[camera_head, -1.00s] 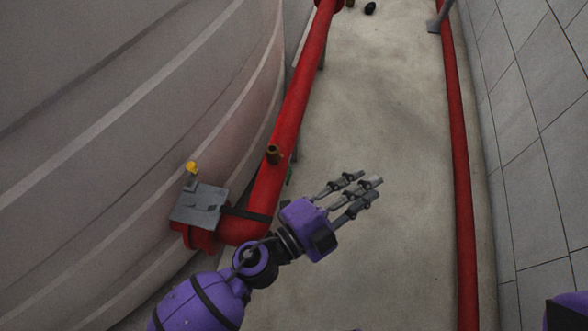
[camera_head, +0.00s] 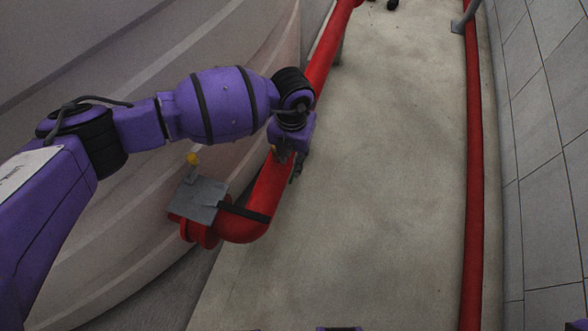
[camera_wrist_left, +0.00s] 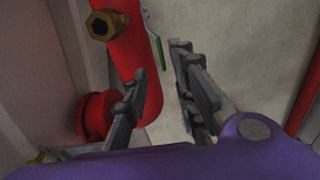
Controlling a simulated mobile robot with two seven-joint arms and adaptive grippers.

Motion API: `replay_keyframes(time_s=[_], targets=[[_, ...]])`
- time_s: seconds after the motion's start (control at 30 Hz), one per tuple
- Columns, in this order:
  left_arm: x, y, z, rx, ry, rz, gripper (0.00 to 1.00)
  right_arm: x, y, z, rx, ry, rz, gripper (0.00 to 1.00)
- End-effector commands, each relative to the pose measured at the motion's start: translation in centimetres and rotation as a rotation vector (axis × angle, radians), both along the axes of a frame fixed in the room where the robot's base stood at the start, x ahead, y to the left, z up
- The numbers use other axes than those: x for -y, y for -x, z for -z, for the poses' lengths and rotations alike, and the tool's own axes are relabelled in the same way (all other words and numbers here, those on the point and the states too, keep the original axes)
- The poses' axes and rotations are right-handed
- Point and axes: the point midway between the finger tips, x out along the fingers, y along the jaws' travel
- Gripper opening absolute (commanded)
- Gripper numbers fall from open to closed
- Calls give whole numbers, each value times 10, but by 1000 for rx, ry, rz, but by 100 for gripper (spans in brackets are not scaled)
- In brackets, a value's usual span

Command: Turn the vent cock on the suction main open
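The red suction main (camera_head: 268,190) runs along the tank wall. A brass hex fitting (camera_wrist_left: 107,22) stands on it, and a green lever (camera_wrist_left: 155,45) shows at the pipe's side in the left wrist view. I take these as the vent cock. My left gripper (camera_head: 291,160) is over the pipe at the fitting, which it mostly hides in the head view. In the left wrist view my left gripper (camera_wrist_left: 158,66) is open, its fingers apart with nothing between them. The lever lies just beyond the fingertips, and I cannot tell contact. My right gripper is not in view.
A grey plate (camera_head: 199,199) with a yellow-capped fitting (camera_head: 193,159) sits beside the pipe's near bend. The curved tank wall (camera_head: 120,215) rises on the left. A second red pipe (camera_head: 473,180) runs along the tiled wall.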

Motion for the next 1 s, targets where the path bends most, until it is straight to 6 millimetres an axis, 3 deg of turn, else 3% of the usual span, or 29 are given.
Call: replay_keyframes(time_s=[0.4,0.73,0.9,1.0], targets=[[1,2,65,-5,4,2,25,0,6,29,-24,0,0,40],[1,1,69,-2,4,2,24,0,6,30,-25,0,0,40],[2,2,69,-2,4,2,1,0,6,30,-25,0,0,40],[1,2,69,-3,4,2,0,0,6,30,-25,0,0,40]])
